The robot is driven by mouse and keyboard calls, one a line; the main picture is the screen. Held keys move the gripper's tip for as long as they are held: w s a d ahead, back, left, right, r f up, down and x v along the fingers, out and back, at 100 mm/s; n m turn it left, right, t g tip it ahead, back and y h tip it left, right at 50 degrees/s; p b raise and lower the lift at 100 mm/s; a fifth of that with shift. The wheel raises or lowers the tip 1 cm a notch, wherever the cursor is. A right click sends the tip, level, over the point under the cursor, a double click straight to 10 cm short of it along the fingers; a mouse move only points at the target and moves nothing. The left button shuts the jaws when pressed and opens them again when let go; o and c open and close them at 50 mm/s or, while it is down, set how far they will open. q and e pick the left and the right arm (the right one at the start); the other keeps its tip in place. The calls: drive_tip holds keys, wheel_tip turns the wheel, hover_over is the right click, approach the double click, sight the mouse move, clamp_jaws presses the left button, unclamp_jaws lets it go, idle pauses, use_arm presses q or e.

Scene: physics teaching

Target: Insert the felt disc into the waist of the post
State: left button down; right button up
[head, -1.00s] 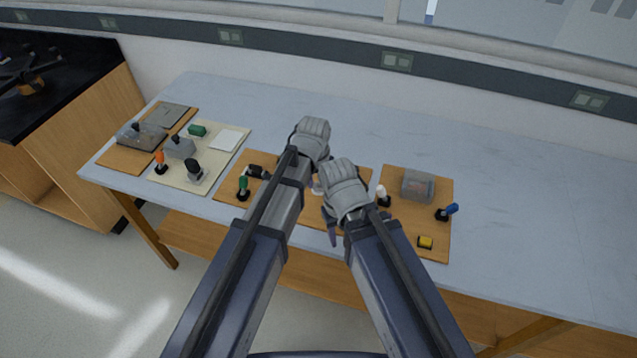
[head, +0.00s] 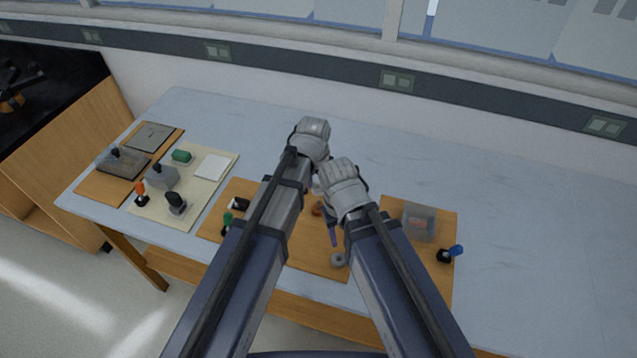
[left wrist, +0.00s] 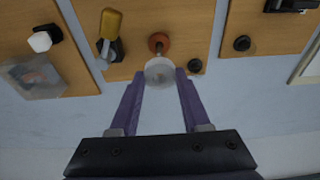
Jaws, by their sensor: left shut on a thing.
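My left gripper shows in the left wrist view (left wrist: 160,80) with its purple fingers on either side of a pale whitish disc (left wrist: 159,70), and it is shut on that felt disc. In the head view my left wrist hides most of it. Just beyond the disc, in the left wrist view, stands a small post (left wrist: 158,46) with a round orange-brown part; the disc overlaps it in the picture, so I cannot tell whether they touch. The orange-brown part also shows in the head view (head: 317,208). My right gripper (head: 333,236) points down beside it; its opening is unclear.
A wooden board (head: 300,252) lies under my arms, with a grey ring (head: 338,260) near its front edge. The right board carries a clear box (head: 419,222) and a blue-handled piece (head: 452,252). More boards with fixtures lie left. The back of the table is clear.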

use_arm(q)
drive_tip(key=shift+w, duration=0.1)
drive_tip(key=shift+f, duration=0.25)
drive_tip(key=shift+f+b, duration=1.9)
drive_tip(key=shift+b, duration=0.2)
use_arm(e)
hover_over(342, 258)
drive_tip(key=shift+a+f, duration=0.2)
drive_tip(key=shift+f, duration=1.95)
use_arm(q)
drive_tip(key=shift+f+b, duration=2.5)
use_arm(e)
drive_tip(key=shift+f, duration=2.5)
use_arm(q)
drive_tip(key=shift+r, duration=0.1)
use_arm(e)
drive_tip(key=shift+r, duration=0.1)
use_arm(q)
drive_tip(key=shift+c, duration=1.4)
unclamp_jaws()
drive_tip(key=shift+r, duration=0.15)
use_arm(e)
drive_tip(key=shift+r, duration=0.15)
